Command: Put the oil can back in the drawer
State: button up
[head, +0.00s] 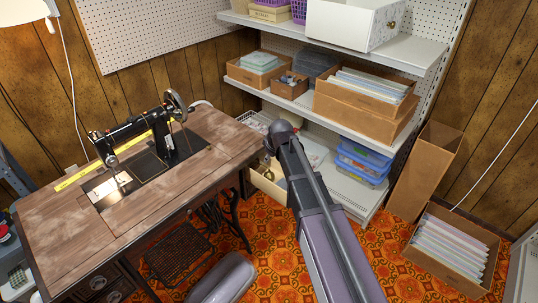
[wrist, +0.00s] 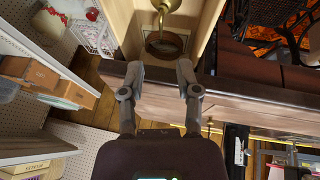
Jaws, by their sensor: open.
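A brass oil can (wrist: 166,42) with a thin upright spout shows inside the pale wooden drawer (wrist: 209,22) in the wrist view. The drawer (head: 268,187) also shows pulled out at the right end of the sewing table in the head view, partly behind my arm, with the small brass can (head: 268,174) in it. My gripper (wrist: 160,70) is open and empty. Its fingertips are apart, over the table's edge and short of the can in the picture, not touching it.
The sewing table (head: 60,220) carries a black sewing machine (head: 150,140). Shelves with cartons (head: 360,95) stand behind the drawer. Blue plastic boxes (head: 362,162) sit on the bottom shelf. A carton of files (head: 450,250) is on the floor at right.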

jog(key=shift+p+v, duration=0.55)
jog(key=shift+v, duration=0.35)
jog(key=shift+d, duration=0.1)
jog(key=s+d+f+m+g+h, duration=0.1)
jog(key=s+d+m+g, duration=0.3)
jog(key=s+d+m, duration=0.7)
jog(key=s+d+h, duration=0.1)
jog(key=s+d, duration=0.9)
jog(key=s, duration=0.1)
jog(key=shift+f, duration=0.35)
